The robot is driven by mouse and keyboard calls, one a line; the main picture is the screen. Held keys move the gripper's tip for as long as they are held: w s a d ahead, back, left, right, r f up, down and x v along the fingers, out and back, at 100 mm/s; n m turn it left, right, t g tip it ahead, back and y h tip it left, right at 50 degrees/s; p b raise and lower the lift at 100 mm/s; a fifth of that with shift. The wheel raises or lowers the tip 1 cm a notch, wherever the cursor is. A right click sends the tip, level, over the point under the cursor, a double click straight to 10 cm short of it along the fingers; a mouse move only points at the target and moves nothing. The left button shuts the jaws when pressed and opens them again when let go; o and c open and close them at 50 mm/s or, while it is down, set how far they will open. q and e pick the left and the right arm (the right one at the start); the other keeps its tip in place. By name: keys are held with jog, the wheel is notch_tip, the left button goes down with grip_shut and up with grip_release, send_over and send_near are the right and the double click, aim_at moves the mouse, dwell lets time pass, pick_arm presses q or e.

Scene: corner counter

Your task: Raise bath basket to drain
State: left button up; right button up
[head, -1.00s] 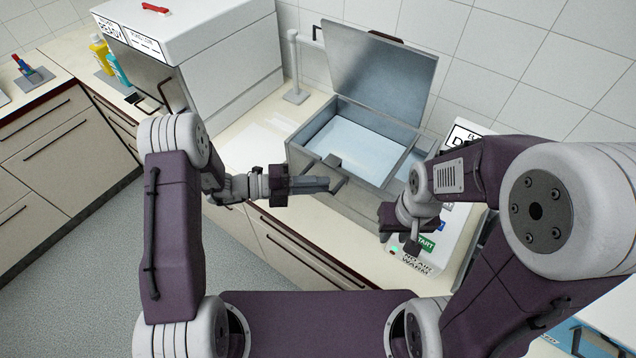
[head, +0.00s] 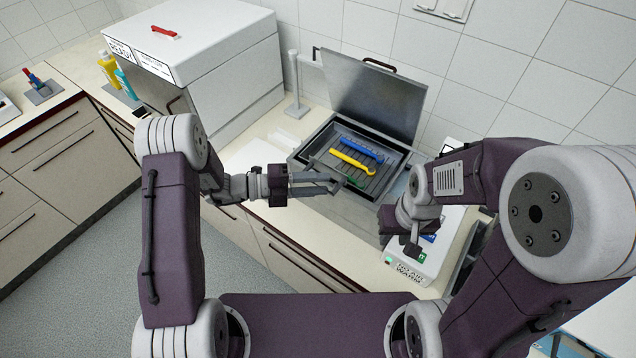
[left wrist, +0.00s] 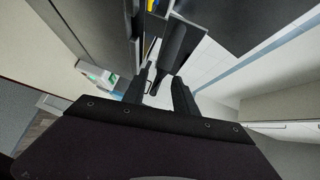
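The bath basket (head: 336,132) is a dark slatted tray at the top of the steel bath (head: 350,205). A yellow tool (head: 352,159), a blue tool (head: 362,147) and a small green piece (head: 355,181) lie in it. The bath lid (head: 375,95) stands open behind. My left gripper (head: 328,182) is at the bath's front left, its fingers apart. In the left wrist view, a dark bar (left wrist: 176,45) shows between and beyond the fingertips; contact is unclear. My right gripper (head: 408,240) hangs right of the bath, its fingertips unclear.
A white cabinet (head: 225,70) with a red handle stands left of the bath, with a grey post (head: 294,85) between them. A white labelled unit (head: 430,258) is at the right. Bottles (head: 108,70) stand at far left.

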pick_arm(q)
jog(key=b+v, duration=0.2)
jog(key=v, duration=0.7)
